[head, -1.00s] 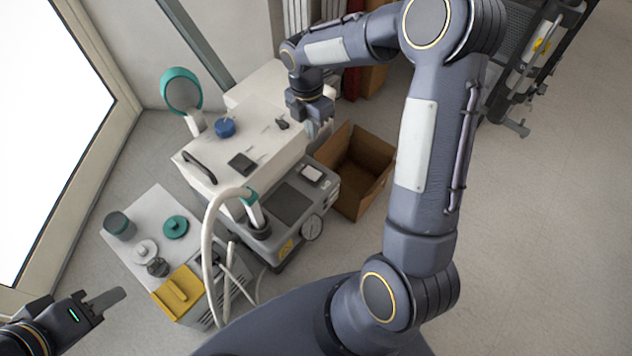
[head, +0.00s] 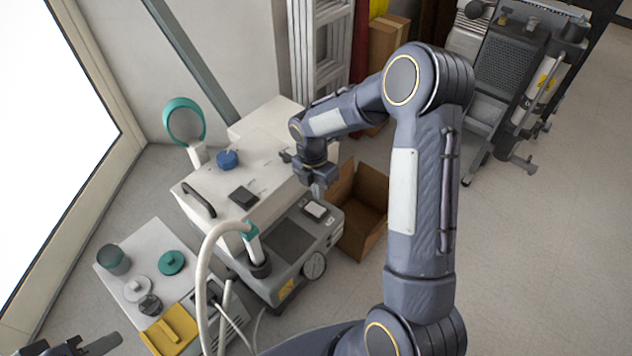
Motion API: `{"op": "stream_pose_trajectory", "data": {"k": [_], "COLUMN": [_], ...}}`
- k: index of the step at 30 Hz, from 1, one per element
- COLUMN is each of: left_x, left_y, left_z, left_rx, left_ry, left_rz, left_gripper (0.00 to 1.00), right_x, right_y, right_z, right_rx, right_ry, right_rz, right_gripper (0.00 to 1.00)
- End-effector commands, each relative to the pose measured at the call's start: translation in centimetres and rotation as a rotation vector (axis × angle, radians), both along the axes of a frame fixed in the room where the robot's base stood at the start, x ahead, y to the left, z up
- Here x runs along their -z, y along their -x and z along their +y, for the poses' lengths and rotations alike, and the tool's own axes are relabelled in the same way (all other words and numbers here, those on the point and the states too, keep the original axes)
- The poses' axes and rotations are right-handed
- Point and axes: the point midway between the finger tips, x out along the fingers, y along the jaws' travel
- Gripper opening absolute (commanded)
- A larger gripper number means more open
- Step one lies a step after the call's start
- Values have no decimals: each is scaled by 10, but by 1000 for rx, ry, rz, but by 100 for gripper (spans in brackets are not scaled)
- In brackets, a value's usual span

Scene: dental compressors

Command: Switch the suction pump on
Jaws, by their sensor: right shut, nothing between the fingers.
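A grey machine (head: 262,274) with a dark top panel, a round gauge (head: 314,266) and a white hose (head: 205,270) stands in the middle; it looks like the suction pump. A pale rocker-like switch (head: 315,210) sits in a dark frame on its top, at the far right corner. My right gripper (head: 319,194) points down, shut and empty, just above the far side of this switch. I cannot tell whether it touches, or which way the switch is tipped. My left gripper (head: 98,345) is cut off at the bottom left, away from the machine; its opening is unclear.
A white cabinet (head: 226,186) with a blue knob (head: 227,159) and black handle stands behind the machine. An open cardboard box (head: 372,200) is close on the right.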

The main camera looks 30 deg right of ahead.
Motion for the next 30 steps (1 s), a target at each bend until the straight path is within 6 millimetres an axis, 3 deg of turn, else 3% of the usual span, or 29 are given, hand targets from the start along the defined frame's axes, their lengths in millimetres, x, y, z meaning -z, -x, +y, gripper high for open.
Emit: {"op": "stream_pose_trajectory", "data": {"k": [1, 3, 9, 30], "left_x": [9, 14, 24, 23], "left_y": [0, 0, 0, 0], "left_z": [0, 0, 0, 0], "left_rx": [0, 0, 0, 0], "left_ry": [0, 0, 0, 0], "left_rz": [0, 0, 0, 0], "left_gripper": [36, 36, 36, 36], "right_x": [16, 28, 50, 58], "right_y": [2, 3, 6, 8], "right_z": [0, -1, -2, -3], "right_rx": [0, 0, 0, -1], "right_ry": [0, 0, -1, 0], "right_rz": [3, 2, 0, -1], "right_gripper": [0, 0, 0, 0]}}
